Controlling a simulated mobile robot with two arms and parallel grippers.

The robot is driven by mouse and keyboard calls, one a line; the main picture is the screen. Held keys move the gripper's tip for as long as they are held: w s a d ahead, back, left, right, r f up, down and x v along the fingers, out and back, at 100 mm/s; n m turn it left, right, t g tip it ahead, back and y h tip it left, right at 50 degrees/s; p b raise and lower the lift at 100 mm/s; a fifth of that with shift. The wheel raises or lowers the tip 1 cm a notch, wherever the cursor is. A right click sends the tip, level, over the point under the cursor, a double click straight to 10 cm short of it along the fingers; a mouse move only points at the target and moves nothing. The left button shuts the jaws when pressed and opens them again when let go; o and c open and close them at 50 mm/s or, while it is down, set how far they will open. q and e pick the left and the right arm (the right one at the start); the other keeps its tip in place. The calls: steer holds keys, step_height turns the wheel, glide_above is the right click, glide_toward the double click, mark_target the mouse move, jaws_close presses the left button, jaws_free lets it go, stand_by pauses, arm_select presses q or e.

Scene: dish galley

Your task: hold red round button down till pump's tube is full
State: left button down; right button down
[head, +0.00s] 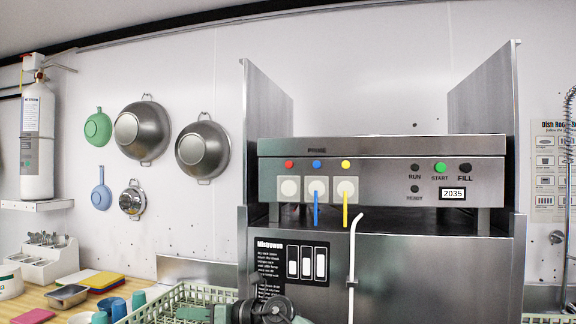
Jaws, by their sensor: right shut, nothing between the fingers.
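The red round button (289,164) is the leftmost of three small round buttons under the word PRIME on the steel machine's front panel. Below it is a pale square pump (289,188) with a round face. I can make out no coloured tube below this pump. A blue tube (316,212) hangs from the middle pump and a yellow tube (345,210) from the right one. My left gripper is out of view.
A green dish rack (175,296) stands before the machine. A white bent pipe (353,250) runs down the machine's front. Cups, a metal pan (67,294) and coloured boards lie on the left counter. The space before the button panel is clear.

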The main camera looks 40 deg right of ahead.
mark_target(288, 164)
steer(key=s+d+r+n+t+h, duration=0.1)
steer(key=s+d+r+h, duration=0.3)
steer(key=r, duration=0.7)
steer(key=s+d+r+n+t+h, duration=0.2)
steer(key=d+r, duration=0.5)
steer(key=r, duration=0.5)
steer(key=s+d+r+n+t+h, duration=0.1)
steer(key=s+d+r+h, duration=0.4)
steer(key=r, duration=0.6)
steer(key=shift+s+d+r+n+t+h, duration=0.3)
steer(key=shift+s+d+n+h, duration=0.15)
steer(key=shift+n, duration=0.45)
steer(key=shift+w, duration=0.1)
steer(key=shift+w+d+p, duration=1.3)
steer(key=shift+w+d, duration=0.1)
steer(key=shift+d, duration=0.3)
steer(key=shift+w+d+p, duration=1.25)
steer(key=shift+w+d, duration=0.15)
steer(key=shift+d, duration=0.25)
